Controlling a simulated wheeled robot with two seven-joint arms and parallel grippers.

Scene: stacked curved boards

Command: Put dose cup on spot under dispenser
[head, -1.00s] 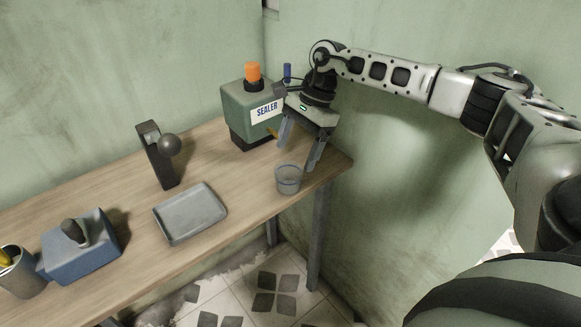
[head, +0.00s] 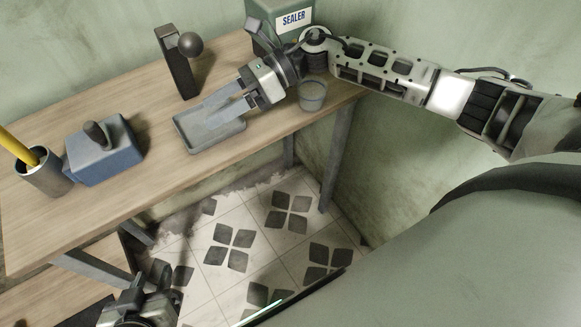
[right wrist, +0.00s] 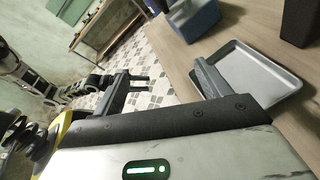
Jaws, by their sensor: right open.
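The dose cup appears to be the small grey see-through cup (head: 312,95), upright near the table's right end. My right gripper (head: 203,122) is open and empty over the grey tray, left of the cup and apart from it. Its two spread fingers also show in the right wrist view (right wrist: 163,82), with nothing between them. I cannot tell for sure which thing is the dispenser, and no marked spot is clear. My left gripper (head: 146,290) is low at the bottom left, off the table; its fingers look apart and empty.
The grey tray (head: 190,143) lies at the table's front edge. Behind it are a dark stand with a ball (head: 178,66) and the green SEALER box (head: 293,20), partly cut off. A blue box with a dark knob (head: 105,155) and a pencil cup (head: 45,175) stand left.

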